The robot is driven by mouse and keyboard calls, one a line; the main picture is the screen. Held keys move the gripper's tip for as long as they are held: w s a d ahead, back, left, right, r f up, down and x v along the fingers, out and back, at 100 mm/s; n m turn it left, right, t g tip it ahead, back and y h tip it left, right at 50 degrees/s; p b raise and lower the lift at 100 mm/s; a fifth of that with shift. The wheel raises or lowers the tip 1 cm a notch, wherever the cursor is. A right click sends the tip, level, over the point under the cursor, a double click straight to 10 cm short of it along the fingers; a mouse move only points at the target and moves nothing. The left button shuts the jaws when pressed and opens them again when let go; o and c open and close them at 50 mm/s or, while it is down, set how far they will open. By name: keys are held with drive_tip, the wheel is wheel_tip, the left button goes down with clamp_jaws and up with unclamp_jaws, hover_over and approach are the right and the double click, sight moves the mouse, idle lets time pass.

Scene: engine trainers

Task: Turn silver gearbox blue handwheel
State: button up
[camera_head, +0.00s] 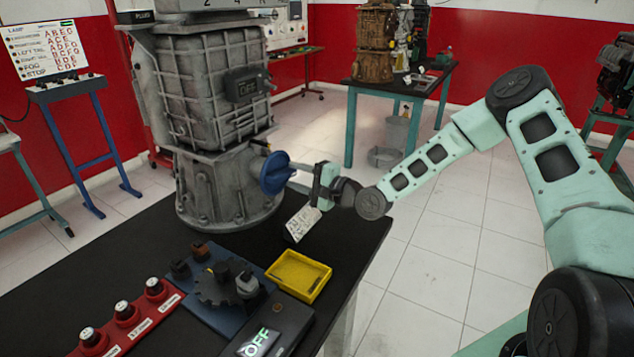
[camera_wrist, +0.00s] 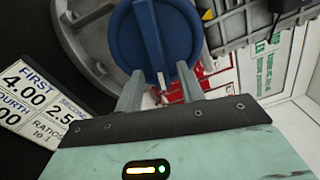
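The silver gearbox (camera_head: 215,100) stands upright on the black table. Its blue handwheel (camera_head: 274,174) sticks out from its lower right side. In the wrist view the handwheel (camera_wrist: 150,40) is a round blue disc with a raised grip bar across its middle. My gripper (camera_head: 297,176) is at the right of the handwheel, facing it. In the wrist view my gripper (camera_wrist: 159,72) is open, with its fingers apart on either side of the lower end of the bar. A gap shows between each finger and the bar. Whether the fingertips touch the disc is unclear.
A gear-ratio sign (camera_head: 302,222) stands below my gripper. A yellow tray (camera_head: 298,275), a blue gear fixture (camera_head: 215,300) and a red button strip (camera_head: 130,322) lie on the black table (camera_head: 70,270). White floor is free to the right.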

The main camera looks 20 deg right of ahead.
drive_tip(key=b+v, duration=0.1)
drive_tip(key=v, duration=1.6)
drive_tip(key=shift+b, duration=0.3)
drive_tip(key=s+a+f+n+g+h+p, duration=0.25)
drive_tip(key=s+a+n+g+h, duration=0.25)
drive_tip(key=a+n+g, duration=0.55)
drive_tip(key=s+a+r+n+g+h, duration=0.1)
drive_tip(key=s+a+r+n, duration=0.2)
drive_tip(key=s, duration=0.5)
drive_tip(key=s+a+r+n+g+h+p, duration=0.1)
drive_tip(key=s+a+r+n+h, duration=0.1)
drive_tip(key=s+r+n, duration=0.2)
drive_tip(key=s+a+r+n+g+h, duration=0.2)
drive_tip(key=s+r, duration=0.5)
drive_tip(key=s, duration=0.5)
drive_tip(key=shift+a+n+p, duration=0.3)
drive_tip(key=shift+a+n, duration=0.55)
